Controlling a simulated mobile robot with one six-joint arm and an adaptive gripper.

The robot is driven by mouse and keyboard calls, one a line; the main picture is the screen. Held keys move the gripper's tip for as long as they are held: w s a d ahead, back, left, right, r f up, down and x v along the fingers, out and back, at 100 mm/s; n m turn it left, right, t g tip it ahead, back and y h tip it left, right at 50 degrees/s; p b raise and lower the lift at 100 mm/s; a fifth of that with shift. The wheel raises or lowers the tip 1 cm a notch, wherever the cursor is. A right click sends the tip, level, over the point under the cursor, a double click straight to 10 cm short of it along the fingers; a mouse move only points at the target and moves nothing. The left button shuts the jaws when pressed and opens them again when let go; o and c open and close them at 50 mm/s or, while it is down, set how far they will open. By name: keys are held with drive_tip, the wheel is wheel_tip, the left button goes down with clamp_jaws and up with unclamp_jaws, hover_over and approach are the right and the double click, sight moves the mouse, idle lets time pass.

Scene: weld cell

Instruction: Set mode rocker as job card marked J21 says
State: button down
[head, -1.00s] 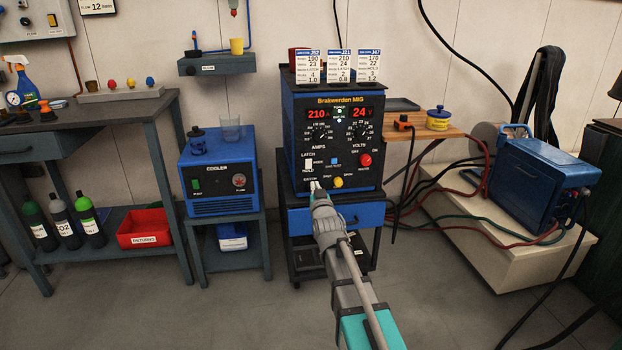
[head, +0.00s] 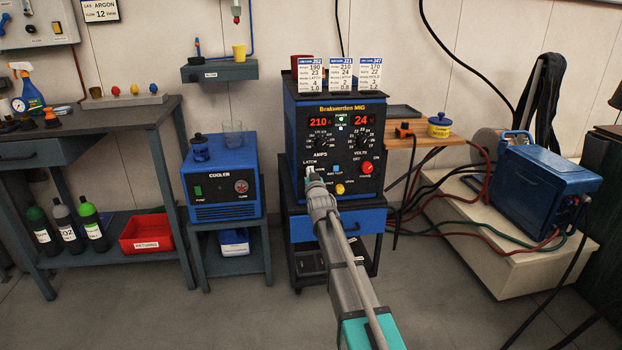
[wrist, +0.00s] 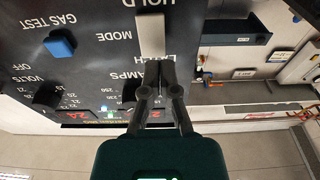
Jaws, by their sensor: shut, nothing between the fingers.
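The welder (head: 334,110), labelled Brakwerden MIG, shows 210 A and 24 V. Job card J21 (head: 340,75) is the middle of three cards on its top. It reads 210 and 24, and its small mode line looks like LATCH. The white mode rocker (wrist: 151,34) sits between the HOLD and LATCH labels in the wrist view, which is upside down. My gripper (wrist: 158,68) is shut and empty, its fingertips at the rocker's LATCH end. I cannot tell whether they touch. In the head view my gripper (head: 311,173) hides most of the rocker.
A blue gas test button (wrist: 58,44) and the volts knob (wrist: 47,95) are on the same panel. A red knob (head: 367,168) and a yellow button (head: 340,188) are right of my gripper. The cooler (head: 221,180) stands to the left.

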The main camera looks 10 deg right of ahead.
drive_tip(key=shift+w+r, duration=0.1)
drive_tip(key=shift+w, duration=0.45)
drive_tip(key=shift+w+r, duration=0.15)
drive_tip(key=shift+w, duration=0.15)
drive_tip(key=s+r+p, duration=0.2)
drive_tip(key=s, duration=1.2)
drive_tip(key=shift+f, duration=0.15)
